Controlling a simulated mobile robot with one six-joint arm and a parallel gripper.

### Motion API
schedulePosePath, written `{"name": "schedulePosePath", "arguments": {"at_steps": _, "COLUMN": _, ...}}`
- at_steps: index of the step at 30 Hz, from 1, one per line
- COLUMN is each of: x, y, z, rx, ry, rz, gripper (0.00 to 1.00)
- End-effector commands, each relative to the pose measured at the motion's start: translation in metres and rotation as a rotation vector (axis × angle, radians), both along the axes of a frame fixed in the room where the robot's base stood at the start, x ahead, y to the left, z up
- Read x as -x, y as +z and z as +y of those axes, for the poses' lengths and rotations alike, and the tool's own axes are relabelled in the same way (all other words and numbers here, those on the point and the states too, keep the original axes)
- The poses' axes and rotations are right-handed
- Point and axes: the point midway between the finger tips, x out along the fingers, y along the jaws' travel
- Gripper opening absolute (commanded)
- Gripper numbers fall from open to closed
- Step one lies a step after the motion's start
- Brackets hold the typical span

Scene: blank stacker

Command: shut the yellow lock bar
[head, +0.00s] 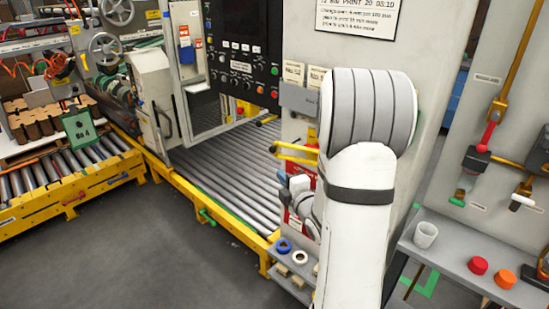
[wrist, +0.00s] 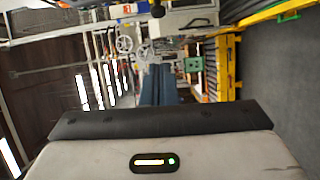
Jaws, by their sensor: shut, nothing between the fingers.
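A yellow bar (head: 296,149), which looks like the lock bar, sticks out to the left from the machine's front, below the control panel. My arm covers its right end, so I cannot tell how it sits in its catch. My gripper (head: 283,180) is just below the bar, partly hidden behind my own arm. I cannot tell whether it touches the bar. In the wrist view its blue-grey fingers (wrist: 160,84) are together with nothing between them. I cannot make out the bar in the wrist view.
A roller conveyor (head: 215,160) with yellow side rails runs left of my arm. Below my gripper, a small shelf holds a blue ring (head: 284,246) and a white ring (head: 300,257). A right-hand shelf (head: 460,265) holds a white cup (head: 425,235) and red and orange caps. Floor at left front is clear.

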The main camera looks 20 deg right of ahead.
Motion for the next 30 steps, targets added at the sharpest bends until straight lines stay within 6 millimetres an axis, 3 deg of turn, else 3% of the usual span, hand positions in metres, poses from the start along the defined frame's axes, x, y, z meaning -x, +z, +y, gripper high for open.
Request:
{"name": "schedulePosePath", "arguments": {"at_steps": 5, "x": -0.027, "y": 0.002, "z": 0.001, "rx": -0.003, "ry": 0.002, "rz": 0.003, "gripper": 0.00}}
{"name": "schedulePosePath", "arguments": {"at_steps": 15, "x": -0.100, "y": 0.000, "z": 0.000, "rx": -0.004, "ry": 0.000, "rz": 0.002, "gripper": 0.00}}
{"name": "schedulePosePath", "arguments": {"at_steps": 21, "x": -0.116, "y": -0.002, "z": -0.022, "rx": -0.004, "ry": -0.005, "rz": 0.003, "gripper": 0.00}}
{"name": "schedulePosePath", "arguments": {"at_steps": 30, "x": -0.123, "y": -0.005, "z": -0.030, "rx": -0.004, "ry": -0.005, "rz": 0.002, "gripper": 0.00}}
